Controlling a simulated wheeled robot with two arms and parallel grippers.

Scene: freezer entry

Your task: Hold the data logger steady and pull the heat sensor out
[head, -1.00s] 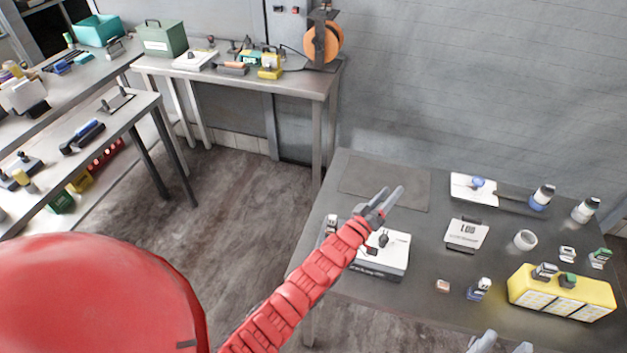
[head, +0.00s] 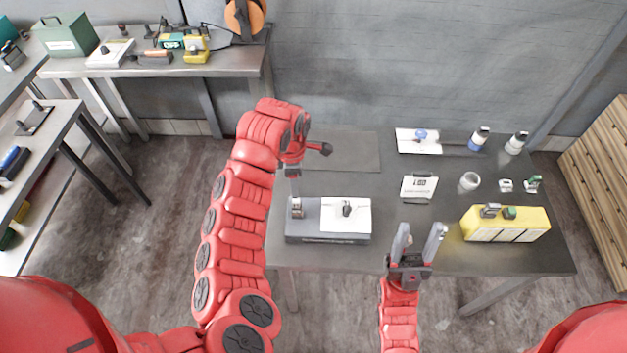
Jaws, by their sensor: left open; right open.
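A grey box with a white top panel (head: 352,222), which looks like the data logger, sits at the table's front left. A small dark knob-like part (head: 346,208) stands on its white panel. A small upright grey-and-white piece (head: 297,208) is at its left end; I cannot tell which of these is the heat sensor. My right gripper (head: 419,235) is open and empty at the table's front edge, right of the box.
A yellow block (head: 480,232) with small items on top is right of my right gripper. Behind are a labelled card stand (head: 418,188), a white cup (head: 469,181), bottles (head: 479,138) and a white board (head: 418,146).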

